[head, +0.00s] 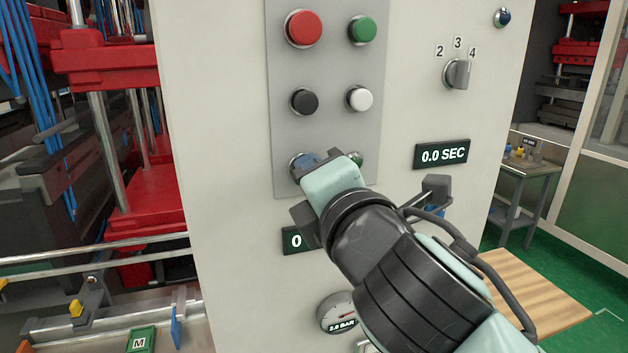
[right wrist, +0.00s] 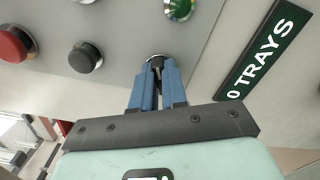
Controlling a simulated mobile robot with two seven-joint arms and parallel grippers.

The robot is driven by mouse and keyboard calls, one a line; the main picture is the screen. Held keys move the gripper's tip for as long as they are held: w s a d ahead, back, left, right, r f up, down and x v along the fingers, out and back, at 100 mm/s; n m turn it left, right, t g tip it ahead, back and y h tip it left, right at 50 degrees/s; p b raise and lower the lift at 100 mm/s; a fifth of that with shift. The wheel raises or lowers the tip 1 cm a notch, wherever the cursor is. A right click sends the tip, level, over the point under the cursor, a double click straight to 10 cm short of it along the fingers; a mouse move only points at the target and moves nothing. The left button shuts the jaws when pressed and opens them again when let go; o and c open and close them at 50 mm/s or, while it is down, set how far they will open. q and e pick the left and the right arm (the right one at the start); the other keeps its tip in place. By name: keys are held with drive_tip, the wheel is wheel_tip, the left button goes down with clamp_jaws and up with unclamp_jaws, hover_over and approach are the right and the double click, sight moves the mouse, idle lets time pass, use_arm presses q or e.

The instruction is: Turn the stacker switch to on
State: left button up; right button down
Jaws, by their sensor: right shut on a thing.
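A small dark switch knob with a metal collar (right wrist: 155,60) sits on the grey button panel (head: 333,75), in its bottom row at left. In the head view my gripper largely hides it. My right gripper (head: 308,163) is shut on this knob; in the right wrist view its two blue fingers (right wrist: 157,80) close around it from both sides. The knob's label and exact pointing direction cannot be read. My left gripper is not clearly in view.
Above the knob are red (head: 304,28), green (head: 362,29), black (head: 304,101) and white (head: 359,98) buttons. A green one (right wrist: 180,8) is beside it. A "0 TRAYS" display (right wrist: 263,55) lies below it on the cabinet. A 2-3-4 selector (head: 458,73) is at right.

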use_arm(q)
drive_tip(key=shift+s+f+b, duration=0.35)
drive_tip(key=shift+f+b, duration=0.25)
drive_tip(key=shift+f, duration=0.2)
use_arm(e)
drive_tip(key=m, duration=0.4)
drive_tip(key=shift+f+m, duration=0.15)
drive_tip(key=shift+m, duration=0.15)
drive_tip(key=c, duration=1.2)
unclamp_jaws()
drive_tip(key=shift+o, duration=0.2)
drive_tip(key=shift+s, duration=0.1)
use_arm(q)
drive_tip(key=shift+s+f+b, duration=0.2)
drive_tip(key=shift+f+b, duration=0.35)
drive_tip(key=shift+s+f+b, duration=0.2)
drive_tip(key=shift+f+b, duration=0.3)
drive_tip(key=shift+f, duration=0.05)
use_arm(e)
drive_tip(key=v, duration=1.3)
drive_tip(key=shift+s+d, duration=0.1)
use_arm(q)
drive_tip(key=shift+s, duration=0.1)
